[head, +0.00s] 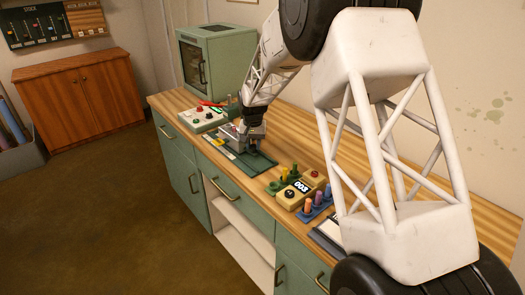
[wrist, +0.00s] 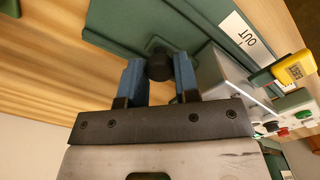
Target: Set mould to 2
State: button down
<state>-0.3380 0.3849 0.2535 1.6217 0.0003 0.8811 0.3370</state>
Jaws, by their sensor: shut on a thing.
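My gripper (wrist: 159,82) has its two blue fingers closed around a black round knob (wrist: 159,64), one finger on each side. The knob sits against a dark green slab (wrist: 125,20), which carries a white "OUT" label (wrist: 245,36). In the head view my gripper (head: 250,146) is low over the worktop, at the green slab (head: 262,164); the knob is hidden there. I cannot make out a mould marking or the number 2 in either view.
A grey box (wrist: 222,85) with a yellow tag (wrist: 294,68) stands right beside my gripper. In the head view, a white panel with buttons (head: 203,119) and a green cabinet (head: 215,60) stand further left. A "008" counter (head: 301,187) and coloured tubes (head: 318,200) stand to the right.

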jog(key=shift+w+a, duration=0.7)
jog(key=shift+w, duration=0.05)
jog(key=c, duration=0.9)
grip_release()
jog(key=shift+o, duration=0.2)
jog(key=shift+r, duration=0.1)
notch_tip(320, 180, up, 8)
jog(key=shift+f, duration=0.2)
jog(key=shift+s, duration=0.1)
